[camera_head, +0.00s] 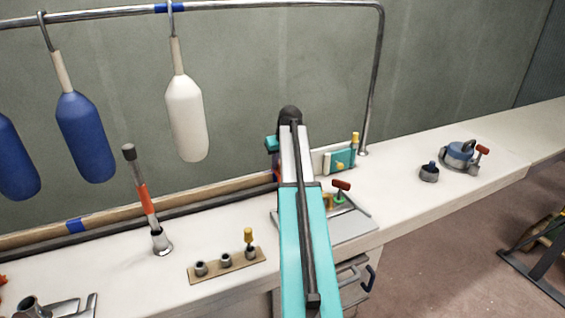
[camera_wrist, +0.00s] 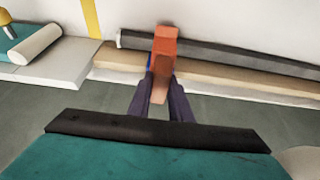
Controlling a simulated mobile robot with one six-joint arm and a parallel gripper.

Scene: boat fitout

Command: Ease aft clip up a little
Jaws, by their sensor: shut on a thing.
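In the wrist view my gripper (camera_wrist: 161,80) has its two dark fingers shut on an orange clip (camera_wrist: 166,43). The clip's blocky upper part stands beyond the fingertips, and a paler part shows between the fingers. The clip is at the dark tube (camera_wrist: 220,55), which runs along a wooden strip (camera_wrist: 215,80). Whether the clip touches the tube cannot be told. In the head view my arm covers the gripper and most of this spot.
White and blue fenders (camera_head: 187,118) hang from a metal rail (camera_head: 250,6) on the left. An orange-handled tool (camera_head: 146,199) stands upright on the bench. A wooden holder (camera_head: 228,267) with several fittings is in front. A grey tray (camera_head: 350,228) lies right of my arm. Bench space further right is partly clear.

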